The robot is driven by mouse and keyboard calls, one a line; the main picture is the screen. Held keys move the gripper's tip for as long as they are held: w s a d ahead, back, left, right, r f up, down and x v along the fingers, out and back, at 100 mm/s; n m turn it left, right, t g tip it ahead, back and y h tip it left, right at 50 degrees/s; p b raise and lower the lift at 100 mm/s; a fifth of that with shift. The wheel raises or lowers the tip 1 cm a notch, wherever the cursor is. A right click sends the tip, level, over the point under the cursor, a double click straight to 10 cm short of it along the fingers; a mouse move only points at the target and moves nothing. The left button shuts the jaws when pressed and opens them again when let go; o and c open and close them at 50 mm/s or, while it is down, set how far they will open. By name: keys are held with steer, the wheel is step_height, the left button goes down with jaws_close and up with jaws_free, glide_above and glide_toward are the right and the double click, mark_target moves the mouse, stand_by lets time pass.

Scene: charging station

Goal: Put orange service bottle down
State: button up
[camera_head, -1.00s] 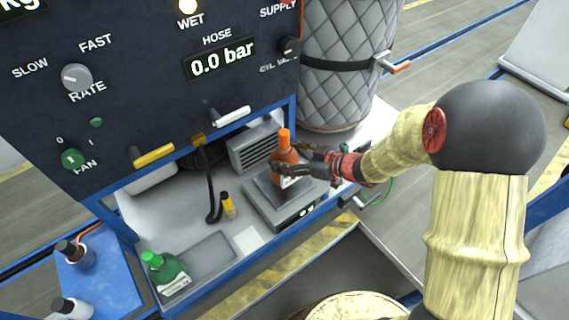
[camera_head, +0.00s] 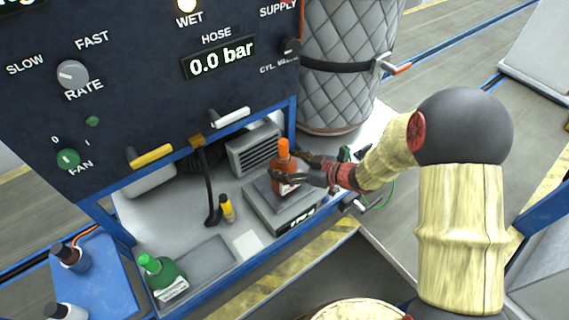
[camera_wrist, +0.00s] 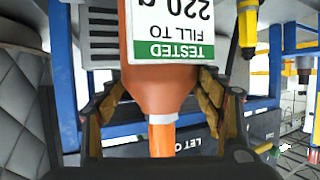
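The orange service bottle (camera_head: 284,161) stands upright on the scale (camera_head: 274,210), whose display is lit with digits too small to read surely. My gripper (camera_head: 285,176) reaches in from the right with a finger on either side of the bottle. In the wrist view the bottle (camera_wrist: 160,92) appears upside down, with a white and green label reading "220 g". The fingertips (camera_wrist: 164,85) lie against both its sides, and my gripper looks shut on it. The bottle's base is hidden in the wrist view.
A green bottle (camera_head: 163,275) stands at the tray (camera_head: 208,262) on the front left of the shelf. A yellow-topped tube (camera_head: 227,208) stands left of the scale. The control panel (camera_head: 140,75) overhangs the shelf behind. A quilted cylinder (camera_head: 345,80) stands behind my gripper.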

steer(key=o, duration=0.4)
steer(key=shift+r, duration=0.1)
steer(key=shift+r, duration=0.15)
steer(key=p+v, duration=0.3)
steer(key=v, duration=0.9)
